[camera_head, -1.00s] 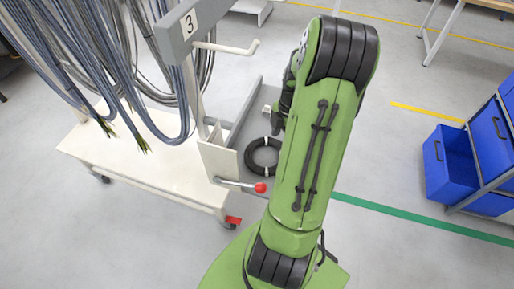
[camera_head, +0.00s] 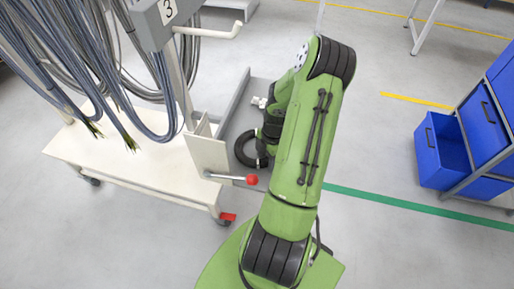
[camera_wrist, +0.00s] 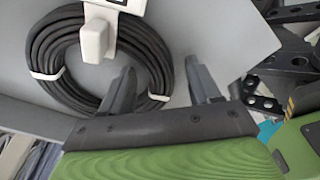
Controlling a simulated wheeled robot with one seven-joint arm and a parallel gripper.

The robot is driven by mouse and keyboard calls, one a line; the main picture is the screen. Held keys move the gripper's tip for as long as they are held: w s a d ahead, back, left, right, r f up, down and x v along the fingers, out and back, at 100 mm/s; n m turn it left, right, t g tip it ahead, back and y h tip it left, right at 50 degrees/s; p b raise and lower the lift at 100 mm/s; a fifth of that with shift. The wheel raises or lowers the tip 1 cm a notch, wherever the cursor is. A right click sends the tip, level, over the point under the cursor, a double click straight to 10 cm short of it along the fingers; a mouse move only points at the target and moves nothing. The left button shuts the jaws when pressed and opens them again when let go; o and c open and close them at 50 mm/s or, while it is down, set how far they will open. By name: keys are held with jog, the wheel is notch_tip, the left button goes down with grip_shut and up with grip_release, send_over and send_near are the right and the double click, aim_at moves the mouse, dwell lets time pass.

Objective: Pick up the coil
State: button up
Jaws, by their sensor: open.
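In the wrist view the coil (camera_wrist: 40,45) is a ring with white ties. My gripper (camera_wrist: 161,87) is open, with its two fingers apart at the coil's lower right side. The coil's right band lies between or just beyond the fingertips; I cannot tell how deep. A white block-like part (camera_wrist: 95,38) covers some of the ring. In the head view my gripper is largely hidden by the arm.
A cream cart (camera_head: 120,170) with hanging cables (camera_head: 100,60) stands at the left. A lever with a red knob (camera_head: 252,180) juts out near the coil. Blue drawers (camera_head: 440,155) stand at the right. The floor between is clear.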

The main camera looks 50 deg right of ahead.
grip_shut()
jog(key=shift+w, duration=0.1)
notch_tip(320, 180, up, 10)
jog(key=p, duration=0.1)
jog(key=shift+p, duration=0.3)
